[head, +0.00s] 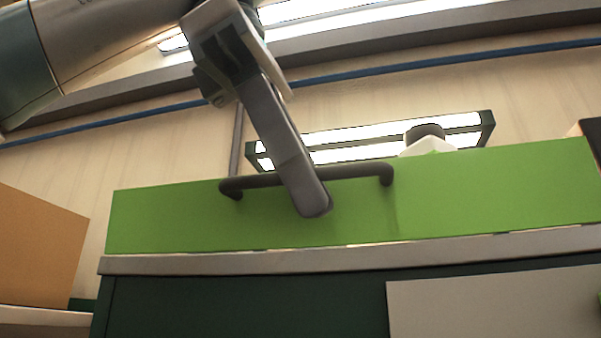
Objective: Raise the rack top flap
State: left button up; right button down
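The rack's top flap (460,205) is a long bright green panel across the middle of the head view, above a grey metal edge. A dark bar handle (355,173) is fixed to it near its upper edge. My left gripper (312,203) comes down from the upper left. One long grey finger crosses in front of the handle, and its tip lies over the green panel. The other finger is not clearly visible, so I cannot tell whether the gripper is closed around the handle. My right gripper is not in view.
Below the flap is a dark green rack front with a pale panel (490,308) at the lower right. An orange-brown box (38,248) stands at the left on a light shelf (40,317). A framed lamp (370,137) shows behind the flap.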

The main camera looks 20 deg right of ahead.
pick_arm(q)
jog(key=shift+r, duration=0.15)
dwell(0.5)
jog(key=shift+v, duration=1.2)
jog(key=shift+r, duration=0.1)
jog(key=a+r, duration=0.1)
jog(key=a, duration=1.2)
jog(key=shift+s+r, duration=0.35)
jog(key=shift+s, duration=0.1)
jog(key=shift+a, duration=0.1)
